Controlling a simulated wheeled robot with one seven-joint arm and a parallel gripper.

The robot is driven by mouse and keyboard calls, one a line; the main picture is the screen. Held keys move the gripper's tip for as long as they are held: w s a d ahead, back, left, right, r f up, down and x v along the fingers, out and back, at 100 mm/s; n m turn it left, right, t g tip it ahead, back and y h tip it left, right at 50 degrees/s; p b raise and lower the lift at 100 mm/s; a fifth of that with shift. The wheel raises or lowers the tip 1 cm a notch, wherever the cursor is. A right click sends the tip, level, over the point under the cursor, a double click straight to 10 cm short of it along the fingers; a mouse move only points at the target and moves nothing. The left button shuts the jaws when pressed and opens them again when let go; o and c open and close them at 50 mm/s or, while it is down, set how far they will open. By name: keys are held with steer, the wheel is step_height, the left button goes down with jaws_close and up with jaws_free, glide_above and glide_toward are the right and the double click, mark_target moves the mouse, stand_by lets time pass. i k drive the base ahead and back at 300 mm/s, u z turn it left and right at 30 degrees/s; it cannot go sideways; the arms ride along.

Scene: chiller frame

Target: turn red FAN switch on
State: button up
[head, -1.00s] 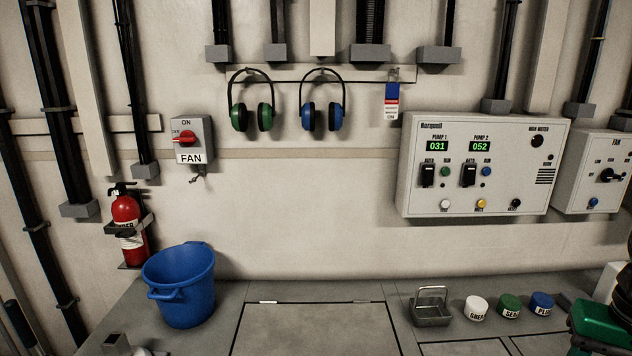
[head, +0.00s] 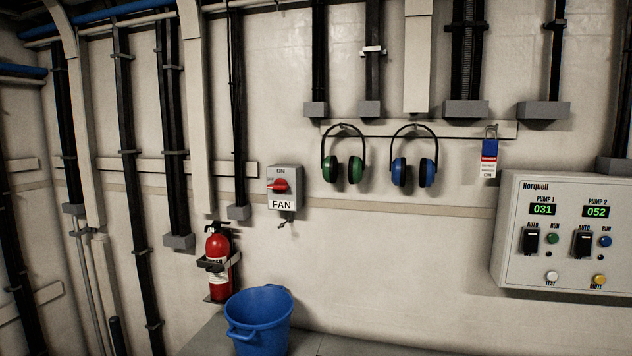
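The FAN switch is a grey box (head: 284,188) on the wall, left of the middle in the head view. It has a red rotary handle (head: 279,186), with ON marked above it, OFF at its left and a FAN label below. The handle lies roughly level, toward the OFF mark. My gripper is not in the head view, so nothing of mine touches the switch.
A red fire extinguisher (head: 218,262) hangs below left of the switch. A blue bucket (head: 259,320) stands on the grey counter beneath. Green earmuffs (head: 343,170) and blue earmuffs (head: 413,172) hang to the right. A pump panel (head: 565,235) is at far right.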

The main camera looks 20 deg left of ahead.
mark_target(279, 184)
steer(key=z, duration=2.2)
steer(key=k, duration=1.85)
steer(key=u, duration=2.55)
